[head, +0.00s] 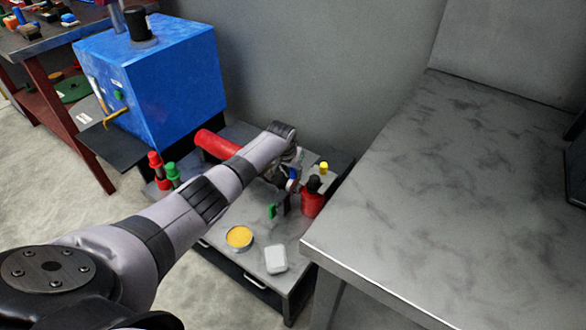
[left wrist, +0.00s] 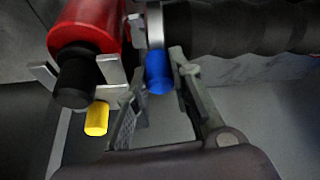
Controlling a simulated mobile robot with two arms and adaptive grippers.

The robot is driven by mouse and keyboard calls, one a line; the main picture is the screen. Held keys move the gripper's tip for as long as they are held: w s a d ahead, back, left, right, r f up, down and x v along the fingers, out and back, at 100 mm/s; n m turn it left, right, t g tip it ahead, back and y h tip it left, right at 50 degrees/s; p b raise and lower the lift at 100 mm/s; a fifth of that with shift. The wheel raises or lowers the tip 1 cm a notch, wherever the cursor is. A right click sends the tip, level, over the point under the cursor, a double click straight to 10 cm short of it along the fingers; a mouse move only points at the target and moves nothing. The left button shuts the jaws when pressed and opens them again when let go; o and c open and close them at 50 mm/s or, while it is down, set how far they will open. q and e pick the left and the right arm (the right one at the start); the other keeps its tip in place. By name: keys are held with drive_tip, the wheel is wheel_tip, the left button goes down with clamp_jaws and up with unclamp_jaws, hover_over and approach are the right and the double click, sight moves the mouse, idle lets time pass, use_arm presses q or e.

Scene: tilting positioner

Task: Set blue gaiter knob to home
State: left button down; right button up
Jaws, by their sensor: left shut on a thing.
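The blue knob (left wrist: 158,73) shows in the left wrist view below a pale metal ring, beside a black ribbed gaiter (left wrist: 245,28). My left gripper (left wrist: 157,80) has one finger on each side of the blue knob and is shut on it. In the head view my left arm reaches down to the low bench, and a small bit of blue shows at my left gripper (head: 291,180). The arm hides most of the knob and gaiter there. My right gripper is not in view.
A red cylinder with a black end (left wrist: 85,42) and a yellow knob (left wrist: 97,118) are close left of the fingers in the wrist view. The low bench also holds a yellow-topped tin (head: 239,237) and a white block (head: 275,259). A marble-topped table (head: 440,190) stands right.

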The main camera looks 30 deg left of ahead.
use_arm(q)
drive_tip(key=shift+d+f, duration=0.15)
drive_tip(key=shift+d, duration=0.15)
drive_tip(key=c, duration=1.4)
unclamp_jaws()
drive_tip(key=shift+r, duration=0.2)
drive_tip(key=shift+s+r, duration=0.2)
drive_tip(key=shift+r, duration=0.25)
drive_tip(key=v, duration=0.6)
drive_tip(key=shift+s+r, duration=0.25)
drive_tip(key=shift+r, duration=0.05)
